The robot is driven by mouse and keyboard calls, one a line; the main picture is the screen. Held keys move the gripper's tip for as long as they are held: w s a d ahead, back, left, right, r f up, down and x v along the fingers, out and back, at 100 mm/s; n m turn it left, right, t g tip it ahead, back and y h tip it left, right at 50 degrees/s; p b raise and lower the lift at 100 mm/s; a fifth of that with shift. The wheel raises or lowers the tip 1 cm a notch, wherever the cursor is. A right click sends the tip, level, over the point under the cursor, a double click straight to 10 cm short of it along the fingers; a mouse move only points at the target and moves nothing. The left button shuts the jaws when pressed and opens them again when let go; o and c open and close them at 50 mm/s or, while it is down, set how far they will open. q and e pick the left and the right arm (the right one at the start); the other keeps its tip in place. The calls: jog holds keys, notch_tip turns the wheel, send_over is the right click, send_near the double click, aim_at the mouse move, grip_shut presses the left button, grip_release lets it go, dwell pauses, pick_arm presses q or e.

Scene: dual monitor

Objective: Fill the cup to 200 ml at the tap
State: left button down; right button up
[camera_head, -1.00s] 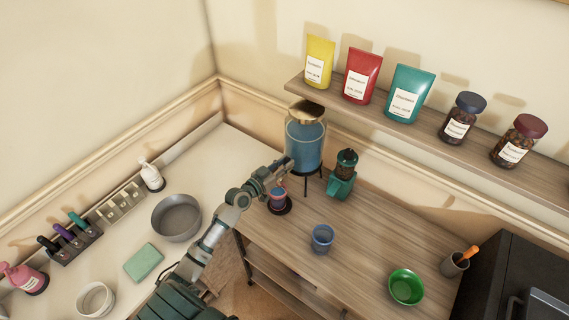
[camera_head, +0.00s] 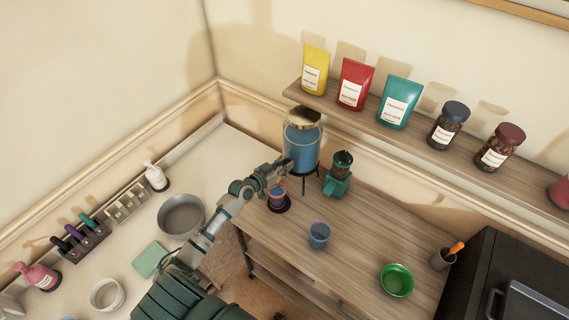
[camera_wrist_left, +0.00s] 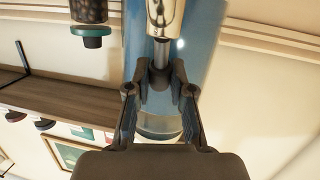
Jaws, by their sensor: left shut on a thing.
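The water dispenser (camera_head: 302,148), a clear tank of blue liquid with a gold lid, stands on a dark stand at the back of the wooden table. My left gripper (camera_head: 284,167) reaches its front. In the left wrist view, the gripper's fingers (camera_wrist_left: 160,76) are shut on the shiny metal tap (camera_wrist_left: 163,20) in front of the blue tank. A cup (camera_head: 277,194) with a reddish rim and blue lower part stands below the gripper on a dark round base. Its fill level is too small to read. My right gripper is out of view.
A blue cup (camera_head: 319,235), a green bowl (camera_head: 397,281) and a green grinder (camera_head: 338,178) stand on the wooden table (camera_head: 345,265). A shelf (camera_head: 415,140) with bags and jars hangs above. The left counter holds a grey bowl (camera_head: 181,214).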

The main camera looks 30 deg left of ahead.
pick_arm(q)
jog(key=c, duration=1.3)
grip_release()
jog(key=shift+r, duration=0.15)
jog(key=o, duration=0.3)
jog(key=shift+w+a, duration=0.1)
jog(key=shift+w, duration=0.05)
jog(key=shift+s, duration=0.25)
jog(key=v, duration=1.1)
jog(key=shift+s+a, duration=0.15)
jog(key=shift+s, duration=0.05)
